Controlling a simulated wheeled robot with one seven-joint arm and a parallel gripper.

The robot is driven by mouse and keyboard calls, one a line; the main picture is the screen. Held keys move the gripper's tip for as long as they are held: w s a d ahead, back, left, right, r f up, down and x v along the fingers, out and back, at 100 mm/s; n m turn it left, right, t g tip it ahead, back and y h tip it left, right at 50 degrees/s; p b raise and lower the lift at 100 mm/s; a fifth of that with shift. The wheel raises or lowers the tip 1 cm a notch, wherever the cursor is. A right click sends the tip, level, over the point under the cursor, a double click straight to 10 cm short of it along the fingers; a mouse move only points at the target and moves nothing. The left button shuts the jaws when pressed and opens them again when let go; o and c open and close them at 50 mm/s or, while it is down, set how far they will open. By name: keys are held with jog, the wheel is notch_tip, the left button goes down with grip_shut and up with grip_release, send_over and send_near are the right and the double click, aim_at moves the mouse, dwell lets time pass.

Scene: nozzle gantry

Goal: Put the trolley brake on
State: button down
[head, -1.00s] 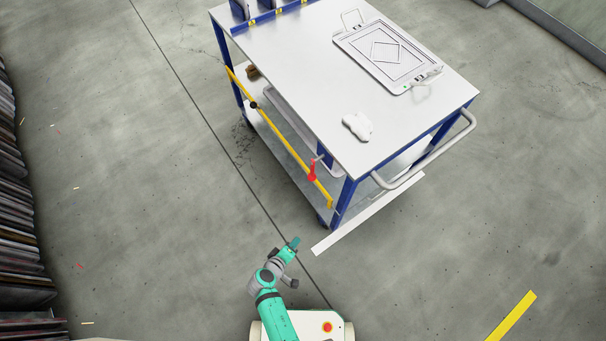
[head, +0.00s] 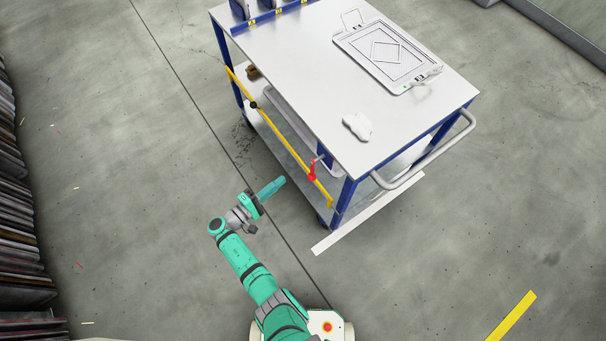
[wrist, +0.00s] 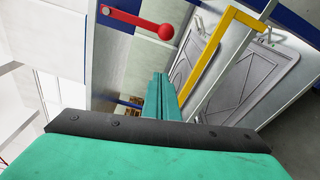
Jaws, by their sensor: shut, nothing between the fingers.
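The trolley (head: 300,60) has a white top, blue posts and a lower shelf. A red lever with a round knob (head: 312,172), which looks like the brake handle, stands at its near side by the front post. In the wrist view the red lever (wrist: 138,22) lies near the top, its ball knob at its right end. My gripper (head: 279,184) is left of the trolley's near corner, pointing toward the lever, with a gap between. In the wrist view its teal fingers (wrist: 158,84) are together and empty, below the knob and apart from it.
A yellow bar (head: 285,143) runs along the trolley's near side, close to the lever; it also shows right of my fingers in the wrist view (wrist: 212,55). A grey push handle (head: 440,155) sticks out at the right end. Floor left of the trolley is clear.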

jog(key=shift+w+d, duration=0.1)
jog(key=x, duration=1)
jog(key=shift+s+d+r, duration=0.1)
jog(key=shift+s+d, duration=0.15)
jog(key=shift+s, duration=0.4)
jog(key=shift+s+d+r, duration=0.1)
jog(key=shift+s+d, duration=0.15)
jog(key=shift+s, duration=0.35)
jog(key=shift+s+d+r, duration=0.1)
jog(key=shift+s+d, duration=0.15)
jog(key=shift+s, duration=0.4)
